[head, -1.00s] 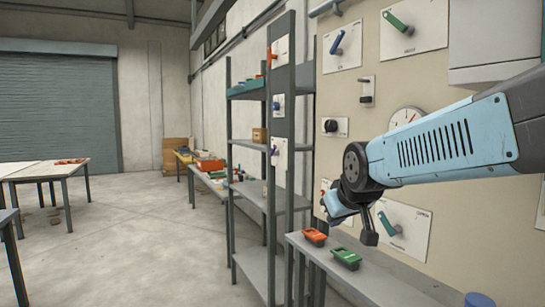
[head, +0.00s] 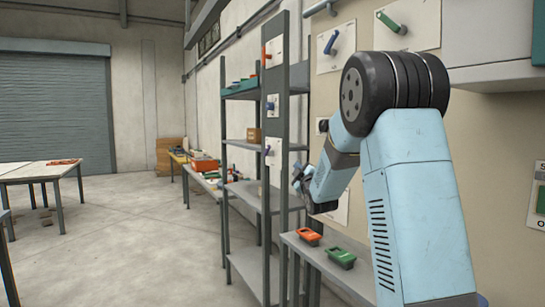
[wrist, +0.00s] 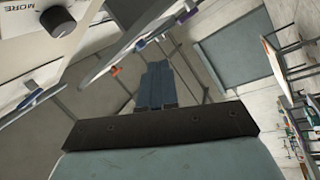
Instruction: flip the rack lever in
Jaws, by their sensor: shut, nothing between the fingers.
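The grey shelf rack's front post carries three small levers on white plates. In the head view they are an orange lever (head: 265,54) at the top, a blue lever (head: 270,105) below it and a purple lever (head: 267,150) lowest. I cannot tell which one the task means. My gripper (head: 299,178) is to the right of the post, a little below the purple lever's height, apparently apart from it. In the wrist view its two fingers (wrist: 158,84) are together and empty. Beyond them, an orange lever (wrist: 115,71) and a blue one (wrist: 140,44) show on plates.
A beige wall panel (head: 480,140) with other levers stands right of the rack, close to my arm. Open floor (head: 140,240) lies left of the rack.

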